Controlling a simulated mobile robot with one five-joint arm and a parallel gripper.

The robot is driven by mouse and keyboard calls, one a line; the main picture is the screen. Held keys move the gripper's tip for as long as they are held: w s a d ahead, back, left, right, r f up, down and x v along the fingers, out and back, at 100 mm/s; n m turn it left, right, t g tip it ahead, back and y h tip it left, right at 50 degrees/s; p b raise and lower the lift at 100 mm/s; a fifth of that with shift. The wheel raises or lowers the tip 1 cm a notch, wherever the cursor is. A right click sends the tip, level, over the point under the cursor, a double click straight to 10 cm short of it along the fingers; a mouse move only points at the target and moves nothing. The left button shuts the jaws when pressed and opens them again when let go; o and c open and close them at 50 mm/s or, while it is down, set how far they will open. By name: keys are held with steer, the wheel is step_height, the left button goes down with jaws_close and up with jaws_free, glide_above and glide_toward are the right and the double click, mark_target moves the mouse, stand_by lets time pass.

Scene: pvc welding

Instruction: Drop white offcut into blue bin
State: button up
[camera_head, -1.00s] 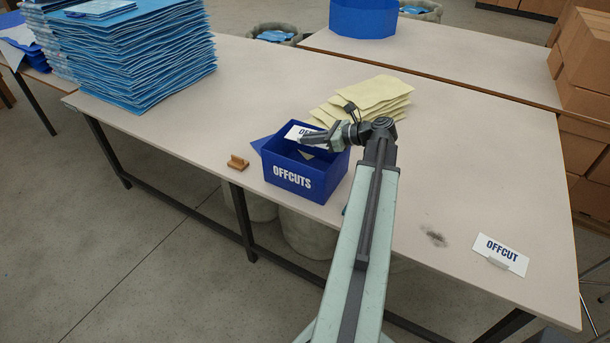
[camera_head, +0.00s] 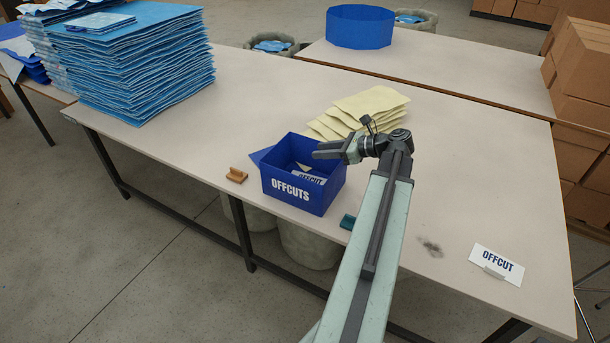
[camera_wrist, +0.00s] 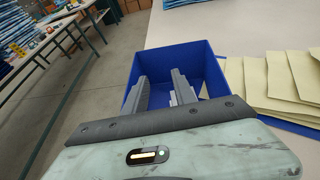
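The blue bin (camera_head: 290,205) marked OFFCUTS stands on the table near its front edge. A white offcut (camera_head: 309,179) lies inside it, with its OFFCUT lettering partly hidden by the front wall. A second white piece (camera_head: 497,263) marked OFFCUT rests on the table at the right, with a small light block at its lower edge. My gripper (camera_head: 318,153) is just above the bin's back right part. In the wrist view, my gripper (camera_wrist: 159,82) has its fingers apart with nothing between them, over the blue bin (camera_wrist: 165,54).
Several cream sheets (camera_head: 372,101) lie behind the bin. A brown wooden block (camera_head: 237,175) sits to its left and a teal object (camera_head: 347,221) to its right. A tall blue stack (camera_head: 145,70) stands at the left. The table between bin and right-hand card is mostly clear.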

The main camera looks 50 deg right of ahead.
steer(key=shift+v, duration=1)
